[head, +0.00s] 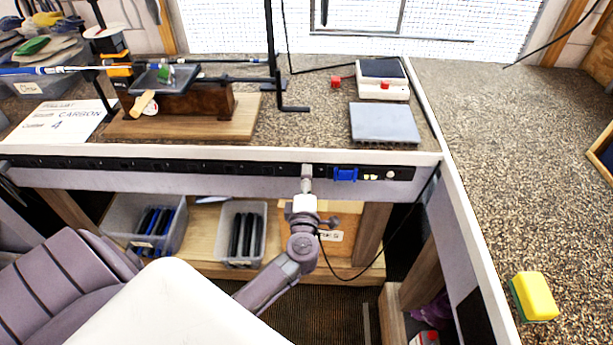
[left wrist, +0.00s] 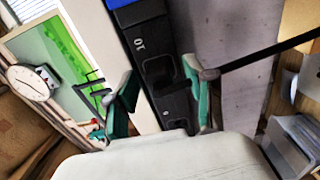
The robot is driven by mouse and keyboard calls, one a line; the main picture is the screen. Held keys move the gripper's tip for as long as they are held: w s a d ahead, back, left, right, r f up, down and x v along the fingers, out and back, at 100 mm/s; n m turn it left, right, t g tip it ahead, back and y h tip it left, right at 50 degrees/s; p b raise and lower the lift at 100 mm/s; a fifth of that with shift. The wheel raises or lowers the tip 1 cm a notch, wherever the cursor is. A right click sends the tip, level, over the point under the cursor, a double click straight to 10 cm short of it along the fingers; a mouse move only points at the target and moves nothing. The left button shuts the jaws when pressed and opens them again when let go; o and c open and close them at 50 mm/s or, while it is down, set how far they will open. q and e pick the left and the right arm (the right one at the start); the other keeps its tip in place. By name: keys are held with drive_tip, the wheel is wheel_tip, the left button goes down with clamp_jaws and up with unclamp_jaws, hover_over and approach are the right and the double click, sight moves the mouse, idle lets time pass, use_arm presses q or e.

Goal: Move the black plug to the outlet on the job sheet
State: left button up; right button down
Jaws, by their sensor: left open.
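A black power strip (head: 230,167) runs along the front edge of the bench. The job sheet (head: 62,121) lies at the bench's left and reads "CARBON" and a large 4. My left gripper (head: 306,182) is at the strip, left of the blue plug. In the left wrist view my left gripper (left wrist: 158,82) is open over the strip (left wrist: 143,42), with its fingers apart on either side. A "10" shows on the strip. The black plug (left wrist: 188,67) is partly hidden by the finger on the right, where its cable (left wrist: 265,56) runs off. My right gripper is not in view.
A blue plug (head: 345,174) sits in the strip's right part. A black cable (head: 385,261) loops below the bench edge. Two grey bins (head: 228,265) stand on the shelf below. A clamp stand (head: 180,128) and a grey pad (head: 384,123) are on the bench.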

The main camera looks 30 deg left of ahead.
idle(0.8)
use_arm(q)
clamp_jaws()
idle(0.4)
drive_tip(key=shift+p+v, duration=0.8)
drive_tip(key=shift+v, duration=2.2)
